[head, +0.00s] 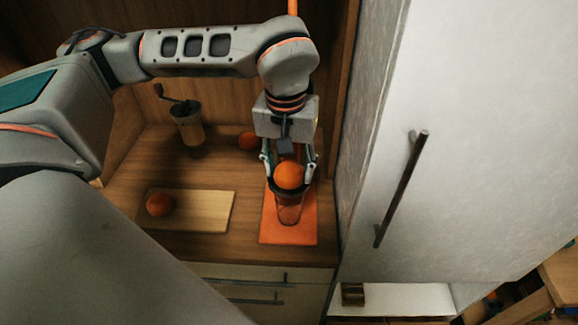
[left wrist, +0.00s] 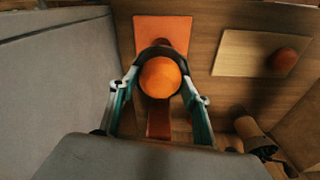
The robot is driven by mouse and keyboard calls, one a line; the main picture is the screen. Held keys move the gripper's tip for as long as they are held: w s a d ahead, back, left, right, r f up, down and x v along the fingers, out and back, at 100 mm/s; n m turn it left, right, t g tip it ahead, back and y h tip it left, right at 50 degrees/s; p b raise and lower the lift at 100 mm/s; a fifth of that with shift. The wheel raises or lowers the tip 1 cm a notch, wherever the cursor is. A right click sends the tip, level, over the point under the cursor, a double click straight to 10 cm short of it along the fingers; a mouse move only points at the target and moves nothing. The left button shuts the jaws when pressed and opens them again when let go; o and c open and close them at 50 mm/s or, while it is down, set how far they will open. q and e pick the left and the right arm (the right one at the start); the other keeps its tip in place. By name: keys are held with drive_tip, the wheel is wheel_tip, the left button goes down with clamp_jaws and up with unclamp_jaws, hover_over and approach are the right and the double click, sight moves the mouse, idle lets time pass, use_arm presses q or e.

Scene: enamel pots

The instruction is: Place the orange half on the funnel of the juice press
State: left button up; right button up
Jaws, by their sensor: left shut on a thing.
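The orange half (head: 289,175) shows as a round orange shape between the fingers of my left gripper (head: 290,178). The gripper points down and is shut on it. The juice press has a dark funnel (head: 274,187) and a clear lower part (head: 289,211). The orange half is right over the funnel; I cannot tell whether they touch. My right gripper is not in view.
The press stands on an orange mat (head: 305,233) near a tall pale cabinet door (head: 450,150). To the left, a cutting board (head: 207,211) bears another orange piece (head: 159,205). A grinder (head: 188,125) and another orange (head: 249,141) are farther back.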

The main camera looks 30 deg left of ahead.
sight(288, 174)
use_arm(q)
drive_tip(key=shift+f, duration=0.15)
drive_tip(key=o, duration=1.1)
wheel_tip(288, 174, up, 12)
drive_tip(key=s, duration=0.1)
drive_tip(key=shift+s+d, duration=0.2)
